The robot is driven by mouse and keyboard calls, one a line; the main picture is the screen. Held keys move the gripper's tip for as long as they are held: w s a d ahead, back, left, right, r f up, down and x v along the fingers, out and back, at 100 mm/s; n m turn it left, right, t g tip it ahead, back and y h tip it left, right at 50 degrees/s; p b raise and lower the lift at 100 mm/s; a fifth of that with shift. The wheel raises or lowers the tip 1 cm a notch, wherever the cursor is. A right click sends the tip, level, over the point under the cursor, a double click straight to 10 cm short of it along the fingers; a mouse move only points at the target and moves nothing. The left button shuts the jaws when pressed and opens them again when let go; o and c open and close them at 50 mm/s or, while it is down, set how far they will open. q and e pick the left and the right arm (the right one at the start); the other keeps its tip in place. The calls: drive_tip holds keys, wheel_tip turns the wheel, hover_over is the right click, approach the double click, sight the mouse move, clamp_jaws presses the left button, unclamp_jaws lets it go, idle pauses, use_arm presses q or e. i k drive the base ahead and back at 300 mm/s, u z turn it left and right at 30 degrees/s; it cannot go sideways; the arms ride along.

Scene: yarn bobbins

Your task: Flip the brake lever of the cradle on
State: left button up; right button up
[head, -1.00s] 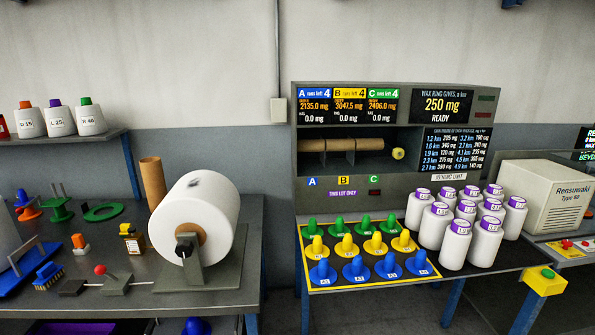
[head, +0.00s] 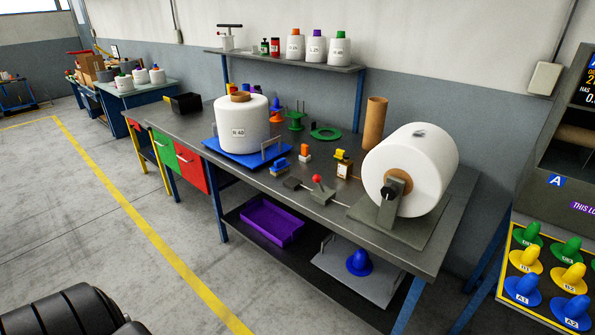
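The cradle (head: 408,228) stands at the right end of the grey workbench, with a grey base plate and an upright bracket. A large white yarn roll (head: 420,165) on a brown core lies sideways in it. A small grey block with a red-knobbed lever (head: 317,182) sits just left of the cradle, with a thin rod between them. I cannot tell for sure whether this is the brake lever, or which way it is set. A black knob (head: 388,193) shows at the roll's near end. Neither gripper shows in the head view.
A large white bobbin (head: 241,122) stands on a blue plate on the bench (head: 300,205). Small coloured tools lie between it and the cradle. A purple tray (head: 270,222) is on the lower shelf. A cone board (head: 545,275) stands at right.

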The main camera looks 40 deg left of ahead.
sight(317, 178)
drive_tip(key=u, duration=1.55)
drive_tip(key=k, duration=0.65)
drive_tip(key=u, duration=1.15)
drive_tip(key=i, duration=1.15)
drive_tip(key=z, duration=0.75)
drive_tip(key=i, duration=0.35)
drive_tip(key=z, duration=0.3)
